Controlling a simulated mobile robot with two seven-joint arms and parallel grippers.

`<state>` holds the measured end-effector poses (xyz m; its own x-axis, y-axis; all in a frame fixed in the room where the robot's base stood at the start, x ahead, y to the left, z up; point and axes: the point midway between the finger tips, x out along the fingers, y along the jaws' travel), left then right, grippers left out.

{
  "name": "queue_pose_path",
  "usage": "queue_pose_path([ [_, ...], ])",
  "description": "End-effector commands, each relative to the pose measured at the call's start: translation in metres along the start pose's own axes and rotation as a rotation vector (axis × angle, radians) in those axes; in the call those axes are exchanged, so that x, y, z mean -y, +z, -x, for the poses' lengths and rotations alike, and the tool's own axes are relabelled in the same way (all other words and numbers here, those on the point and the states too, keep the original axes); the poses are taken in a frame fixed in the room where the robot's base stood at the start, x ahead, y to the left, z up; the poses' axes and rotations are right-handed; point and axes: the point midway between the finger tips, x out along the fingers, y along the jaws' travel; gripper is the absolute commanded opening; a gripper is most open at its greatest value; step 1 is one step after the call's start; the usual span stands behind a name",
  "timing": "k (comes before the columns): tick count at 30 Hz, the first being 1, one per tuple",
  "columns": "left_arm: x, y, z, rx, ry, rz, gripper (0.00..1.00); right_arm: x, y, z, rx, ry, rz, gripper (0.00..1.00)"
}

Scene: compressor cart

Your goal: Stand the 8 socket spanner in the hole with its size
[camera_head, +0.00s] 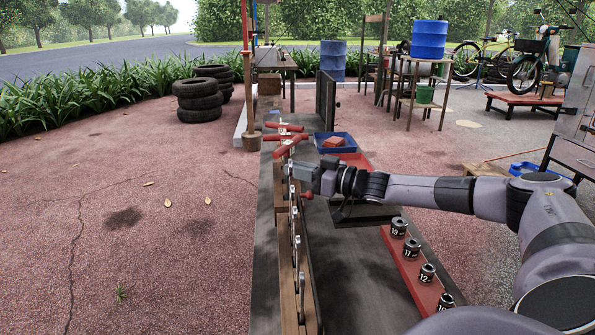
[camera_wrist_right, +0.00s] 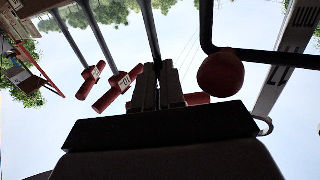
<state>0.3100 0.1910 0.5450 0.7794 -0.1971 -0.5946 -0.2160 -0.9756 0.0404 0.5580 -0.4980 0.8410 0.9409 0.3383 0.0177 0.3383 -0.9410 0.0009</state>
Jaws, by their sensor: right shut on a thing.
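My right gripper (camera_head: 290,171) is over the wooden rack (camera_head: 287,275) on the long bench. In the right wrist view its fingers (camera_wrist_right: 158,88) are closed around a dark shaft, with part of a red handle (camera_wrist_right: 197,98) showing behind them. This looks like a red-handled socket spanner; its size mark is hidden. Other red T-handled spanners (camera_head: 291,146) show just beyond the gripper, and two appear with white labels in the right wrist view (camera_wrist_right: 119,90). Their numbers are too small to read surely. The rack's hole marks cannot be read. My left gripper is out of view.
Several silver spanners (camera_head: 300,296) stand along the near rack. A red rail (camera_head: 408,262) right of it carries numbered sockets. A blue tray (camera_head: 334,150) with a red block lies beyond. A red knob (camera_wrist_right: 220,75) on a bent black rod is close to my right fingers.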

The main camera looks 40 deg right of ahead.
Motion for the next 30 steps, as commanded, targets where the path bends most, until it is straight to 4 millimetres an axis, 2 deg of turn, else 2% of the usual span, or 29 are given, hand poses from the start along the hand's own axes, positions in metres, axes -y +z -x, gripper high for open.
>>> queue_pose_path([
  [7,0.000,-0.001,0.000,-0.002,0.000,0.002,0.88,0.001,0.001,0.000,0.009,-0.001,0.000,0.00],
  [30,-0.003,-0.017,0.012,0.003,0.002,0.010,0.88,0.001,-0.033,0.000,0.005,0.000,0.000,0.00],
])
